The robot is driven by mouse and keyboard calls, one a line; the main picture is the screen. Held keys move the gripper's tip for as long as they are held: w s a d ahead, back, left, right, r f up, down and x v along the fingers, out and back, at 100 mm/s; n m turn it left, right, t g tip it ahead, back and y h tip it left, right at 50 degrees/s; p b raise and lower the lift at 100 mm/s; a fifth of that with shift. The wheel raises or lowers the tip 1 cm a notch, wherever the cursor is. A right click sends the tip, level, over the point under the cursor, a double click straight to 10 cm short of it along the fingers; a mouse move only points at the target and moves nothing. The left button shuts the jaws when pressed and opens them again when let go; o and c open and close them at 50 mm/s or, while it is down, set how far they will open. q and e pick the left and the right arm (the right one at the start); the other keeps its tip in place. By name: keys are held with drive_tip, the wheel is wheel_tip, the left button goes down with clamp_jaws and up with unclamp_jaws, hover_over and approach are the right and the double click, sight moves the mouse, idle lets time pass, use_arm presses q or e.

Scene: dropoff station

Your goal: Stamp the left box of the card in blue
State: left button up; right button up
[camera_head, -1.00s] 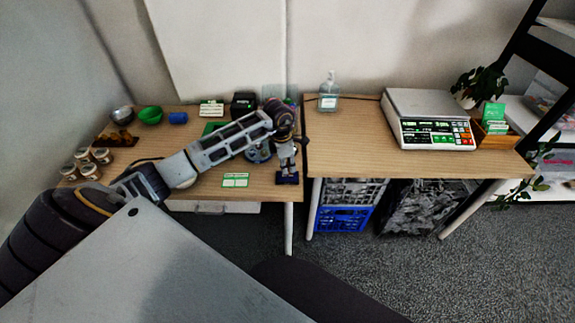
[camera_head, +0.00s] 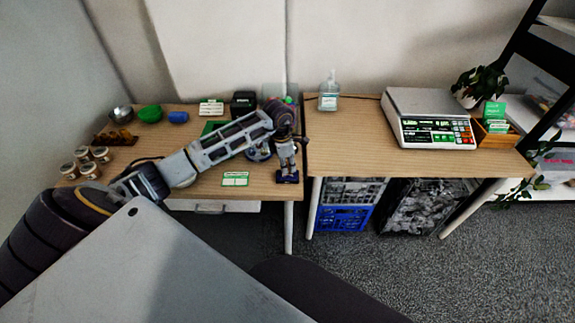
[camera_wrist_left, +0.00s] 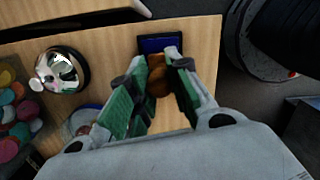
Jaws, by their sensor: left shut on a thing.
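My left gripper (camera_head: 287,166) hangs over the front right corner of the left table. In the left wrist view its green-padded fingers (camera_wrist_left: 155,90) are shut on a stamp with a brown, rounded handle (camera_wrist_left: 158,78). A blue ink pad (camera_head: 288,180) lies just below the gripper; it also shows in the wrist view (camera_wrist_left: 160,44) beyond the handle. The stamp's underside is hidden, so I cannot tell whether it touches the pad. The white and green card (camera_head: 235,180) lies flat on the table, left of the pad. My right gripper is not in view.
A silver bell (camera_wrist_left: 62,70) and a tub of coloured discs (camera_wrist_left: 14,115) stand near the gripper. Several jars (camera_head: 90,171), a green bowl (camera_head: 150,114) and a blue cup (camera_head: 178,117) stand farther left. A scale (camera_head: 430,120) stands on the right table.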

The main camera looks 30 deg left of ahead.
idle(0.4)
use_arm(q)
drive_tip(key=shift+r+p, duration=1.95)
drive_tip(key=shift+r, duration=1.55)
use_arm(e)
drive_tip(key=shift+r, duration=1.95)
use_arm(q)
drive_tip(key=shift+w+f+b, duration=0.15)
drive_tip(key=shift+f+b, duration=0.25)
drive_tip(key=shift+b, duration=0.15)
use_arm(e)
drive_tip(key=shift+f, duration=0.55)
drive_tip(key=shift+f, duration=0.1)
